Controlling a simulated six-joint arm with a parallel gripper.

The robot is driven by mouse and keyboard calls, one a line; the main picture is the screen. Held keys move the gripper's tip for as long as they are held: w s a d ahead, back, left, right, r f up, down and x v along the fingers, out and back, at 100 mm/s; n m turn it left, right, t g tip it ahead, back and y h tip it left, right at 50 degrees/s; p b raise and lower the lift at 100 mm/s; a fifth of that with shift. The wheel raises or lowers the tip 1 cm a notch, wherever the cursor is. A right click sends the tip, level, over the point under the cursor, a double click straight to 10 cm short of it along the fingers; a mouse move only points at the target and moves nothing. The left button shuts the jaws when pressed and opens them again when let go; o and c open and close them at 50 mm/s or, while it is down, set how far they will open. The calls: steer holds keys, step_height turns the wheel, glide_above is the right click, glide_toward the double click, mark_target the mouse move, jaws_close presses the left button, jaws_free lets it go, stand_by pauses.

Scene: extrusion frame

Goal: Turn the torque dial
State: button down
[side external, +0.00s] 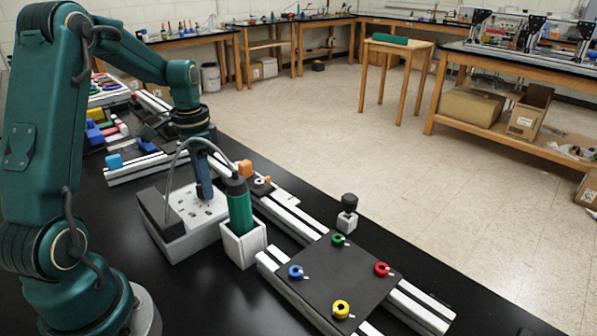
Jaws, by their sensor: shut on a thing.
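A light grey control box (188,242) with a dark side block stands on the black table, left of centre. Its top face carries small dark marks. My gripper (204,193) points straight down with its fingertips at the top of this box, among the marks. It is shut on a small knob there, the torque dial, which the fingers mostly hide. The dial's pointer and setting cannot be made out.
A green screwdriver (240,205) stands upright in a white holder (243,245) close to the right of my gripper, its grey cable arching beside my wrist. A dark plate (335,277) with coloured rings lies on extrusions at the right. Bare table lies in front.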

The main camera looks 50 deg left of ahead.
stand_by(0.4)
steer(key=shift+c, duration=2.3)
jaws_free()
steer(key=shift+r, duration=0.15)
steer(key=shift+r, duration=2.45)
